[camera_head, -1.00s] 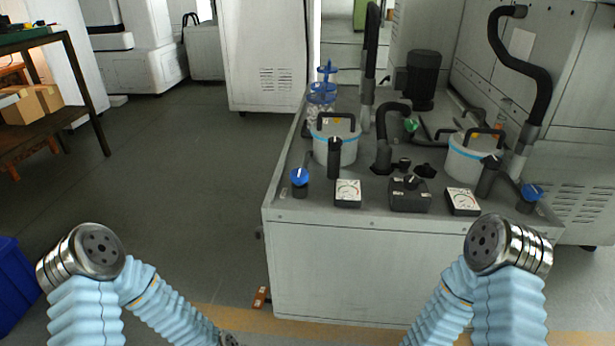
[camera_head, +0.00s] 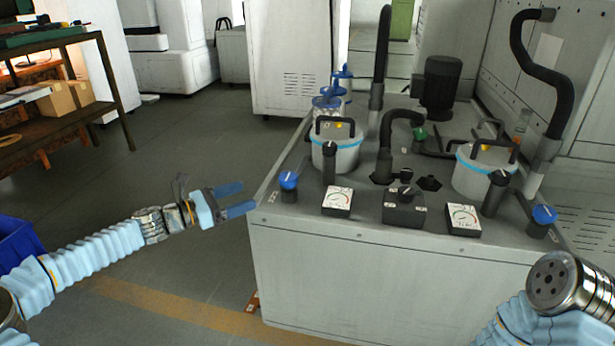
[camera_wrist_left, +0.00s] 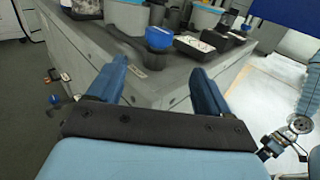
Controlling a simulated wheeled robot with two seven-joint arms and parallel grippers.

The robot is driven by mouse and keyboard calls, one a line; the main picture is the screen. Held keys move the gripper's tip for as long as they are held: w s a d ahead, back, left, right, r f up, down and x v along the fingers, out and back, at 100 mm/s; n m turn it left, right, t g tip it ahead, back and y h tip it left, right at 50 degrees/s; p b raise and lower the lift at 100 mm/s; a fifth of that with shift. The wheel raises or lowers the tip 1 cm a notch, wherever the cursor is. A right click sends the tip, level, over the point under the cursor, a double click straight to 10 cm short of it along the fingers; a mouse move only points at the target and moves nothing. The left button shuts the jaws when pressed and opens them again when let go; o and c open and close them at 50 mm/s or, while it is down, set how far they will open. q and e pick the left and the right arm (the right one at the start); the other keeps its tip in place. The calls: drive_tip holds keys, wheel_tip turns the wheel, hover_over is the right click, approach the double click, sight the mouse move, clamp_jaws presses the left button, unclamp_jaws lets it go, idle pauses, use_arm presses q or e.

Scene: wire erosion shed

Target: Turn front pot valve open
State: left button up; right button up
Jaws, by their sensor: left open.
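My left gripper (camera_head: 248,198) is open and empty, level with the near left corner of the grey machine bench. In the left wrist view its two blue fingers (camera_wrist_left: 160,66) stand apart with the bench edge between and beyond them. A valve with a blue knob (camera_head: 289,180) stands at that corner, just right of the fingertips and apart from them; the knob also shows in the left wrist view (camera_wrist_left: 158,37). A second blue-knobbed valve (camera_head: 544,214) stands at the right corner. Which one is the front pot valve I cannot tell. My right gripper is not seen; only its arm shows.
A left pot (camera_head: 348,157) and a right pot (camera_head: 470,180) stand behind the valves. Gauges (camera_head: 337,200) (camera_head: 462,218), a black switch box (camera_head: 404,213) and upright black handles (camera_head: 330,165) crowd the front edge. The floor left of the bench is clear.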

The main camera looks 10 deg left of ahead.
sight(280, 182)
use_arm(q)
drive_tip(key=p+x, duration=0.1)
drive_tip(key=x, duration=1.3)
drive_tip(key=shift+w, duration=0.2)
